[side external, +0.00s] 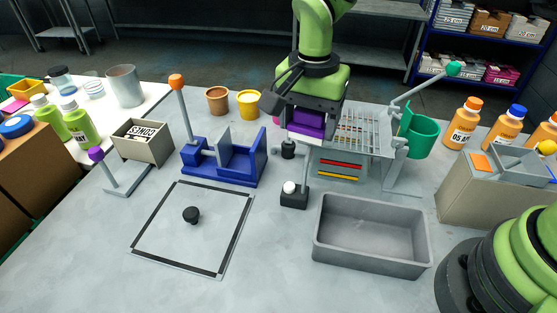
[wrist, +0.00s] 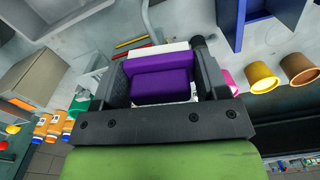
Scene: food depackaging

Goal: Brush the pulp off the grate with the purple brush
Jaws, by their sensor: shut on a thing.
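The purple brush (side external: 308,127) is between the jaws of my gripper (side external: 306,116), which is shut on it. In the wrist view, the brush (wrist: 160,82) spans between the dark fingers of my gripper (wrist: 160,75), with a pale strip along its far edge. The grate (side external: 362,128) is a set of grey bars on a grey stand with red and yellow strips on its front. My gripper and the brush are over the grate's left end and hide part of it; whether they touch it I cannot tell. I cannot make out any pulp on the visible bars.
A grey bin (side external: 372,232) stands in front of the grate stand. A green cup (side external: 420,132) and a lever with a green knob (side external: 453,69) are at its right. A blue fixture (side external: 225,160) stands to the left. The black-framed square (side external: 192,235) holds one black knob.

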